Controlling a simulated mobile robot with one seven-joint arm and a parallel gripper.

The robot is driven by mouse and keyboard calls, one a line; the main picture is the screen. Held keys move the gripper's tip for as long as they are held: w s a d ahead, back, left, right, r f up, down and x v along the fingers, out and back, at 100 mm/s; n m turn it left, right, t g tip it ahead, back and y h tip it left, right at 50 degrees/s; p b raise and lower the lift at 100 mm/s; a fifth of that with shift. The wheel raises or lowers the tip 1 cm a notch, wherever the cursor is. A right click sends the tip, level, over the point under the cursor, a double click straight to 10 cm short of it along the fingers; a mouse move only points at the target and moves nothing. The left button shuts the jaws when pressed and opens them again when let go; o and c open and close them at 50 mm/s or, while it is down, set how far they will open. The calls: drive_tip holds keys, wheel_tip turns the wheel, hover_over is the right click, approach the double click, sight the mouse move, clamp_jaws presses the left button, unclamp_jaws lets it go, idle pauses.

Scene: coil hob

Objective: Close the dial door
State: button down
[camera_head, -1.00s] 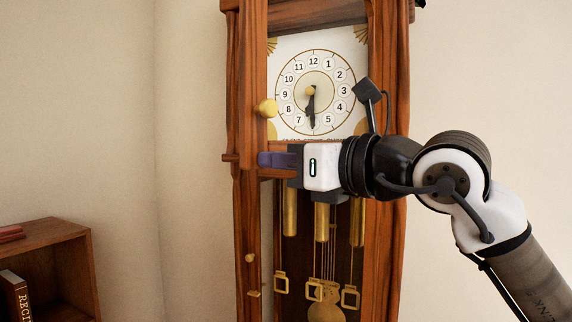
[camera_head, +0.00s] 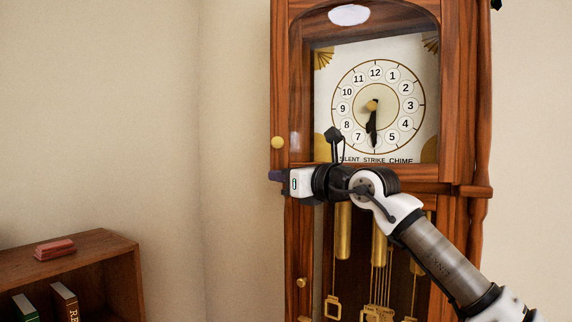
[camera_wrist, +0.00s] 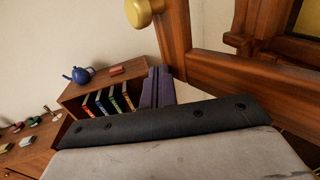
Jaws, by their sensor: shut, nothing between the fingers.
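The dial door (camera_head: 300,100) is the wooden arched frame in front of the clock's dial. Its round gold knob (camera_head: 277,142) is on its left edge. In the wrist view the knob (camera_wrist: 143,10) is at the top, and the door's rail (camera_wrist: 235,75) slants across the right side, standing out from the clock body, so the door looks ajar. My gripper (camera_head: 275,176) is shut and empty, just below the knob at the door's lower left corner. Its purple fingers also show in the wrist view (camera_wrist: 155,88), left of the rail. I cannot tell whether they touch it.
The clock's lower case with brass weights (camera_head: 343,232) is below the door, with another small knob (camera_head: 301,283). A wooden bookcase (camera_head: 110,250) with books and a red object (camera_head: 54,249) is at lower left. A blue teapot (camera_wrist: 78,75) shows in the wrist view. The wall left of the clock is clear.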

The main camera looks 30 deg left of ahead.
drive_tip(key=w+a+m+t+h+p, duration=0.1)
drive_tip(key=w+a+t+p, duration=0.1)
drive_tip(key=w, duration=0.6)
drive_tip(key=w+a+m+t+h+p, duration=0.1)
drive_tip(key=w+a+m+t+p, duration=0.1)
drive_tip(key=w, duration=0.6)
drive_tip(key=shift+t, duration=0.3)
drive_tip(key=shift+r, duration=0.1)
